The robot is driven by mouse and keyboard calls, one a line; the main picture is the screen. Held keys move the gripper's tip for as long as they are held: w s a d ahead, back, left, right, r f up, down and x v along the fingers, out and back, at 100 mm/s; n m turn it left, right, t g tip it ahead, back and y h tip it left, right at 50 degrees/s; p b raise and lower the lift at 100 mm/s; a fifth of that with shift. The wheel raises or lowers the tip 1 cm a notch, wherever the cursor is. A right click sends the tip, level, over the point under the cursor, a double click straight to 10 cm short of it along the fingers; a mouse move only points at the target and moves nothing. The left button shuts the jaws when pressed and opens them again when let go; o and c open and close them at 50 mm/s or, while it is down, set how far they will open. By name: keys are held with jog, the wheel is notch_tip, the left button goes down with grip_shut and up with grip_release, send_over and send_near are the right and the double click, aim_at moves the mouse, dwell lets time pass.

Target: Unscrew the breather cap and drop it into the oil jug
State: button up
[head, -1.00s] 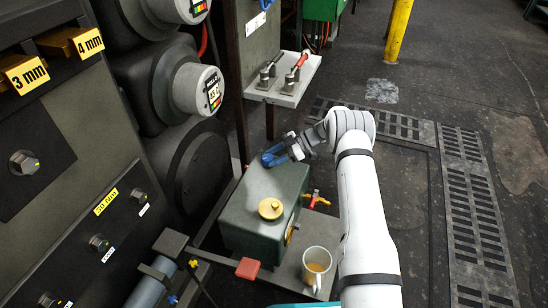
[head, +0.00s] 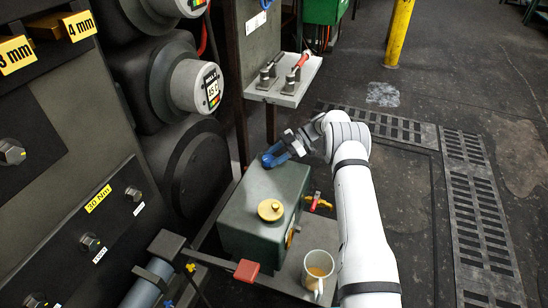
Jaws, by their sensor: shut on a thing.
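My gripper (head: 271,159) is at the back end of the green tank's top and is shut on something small. Blue parts show at its jaws; I cannot tell how much of this is finger and how much is the breather cap. I also cannot tell whether the cap still touches the tank. The green tank (head: 240,213) has a yellow round cap (head: 270,209) on the front part of its top, apart from my gripper. The oil jug (head: 317,263), a white open vessel with brown liquid, stands at the tank's front right, below my forearm.
A tap with a red handle (head: 317,201) sticks out from the tank's right side. A red block (head: 246,270) is in front of the tank. Dark rollers and gauges stand close on the left. A small shelf (head: 286,88) with clamps is behind. The floor on the right is clear.

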jog(key=shift+w+f+n+g+b, duration=0.1)
jog(key=shift+w+n+g+b, duration=0.35)
jog(key=shift+b, duration=0.9)
jog(key=shift+s+n+g+h+b, duration=0.1)
jog(key=shift+n+g+h+b, duration=0.25)
jog(key=shift+n+g+h, duration=0.25)
jog(key=shift+r, duration=0.2)
jog(key=o, duration=1.1)
jog(key=shift+s+a+f, duration=0.1)
